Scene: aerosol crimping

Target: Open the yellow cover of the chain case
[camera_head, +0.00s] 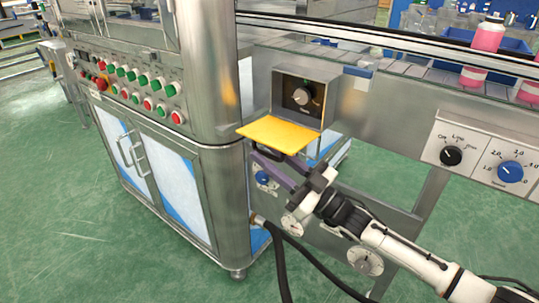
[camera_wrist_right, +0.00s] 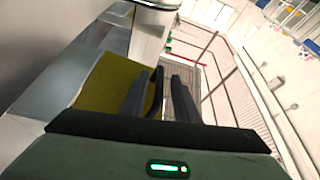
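The yellow cover (camera_head: 275,134) is a flat flap on the lower front of a grey metal case (camera_head: 322,108). It sticks out almost level, and the case front above it is uncovered, showing a dark panel with a round knob (camera_head: 302,96). My right gripper (camera_head: 270,164) is just below the cover, its two fingers apart. In the right wrist view the cover (camera_wrist_right: 103,78) lies left of the fingers (camera_wrist_right: 158,90), partly behind the left one. A dark curved part shows between the fingers at the cover's edge; I cannot tell whether they touch it. My left gripper is out of view.
A steel cabinet (camera_head: 165,185) with a panel of coloured buttons (camera_head: 140,85) stands close on the left. A conveyor with pink bottles (camera_head: 488,34) runs behind. A dial panel (camera_head: 478,157) is at right. A black hose (camera_head: 281,262) hangs below; green floor lies beneath.

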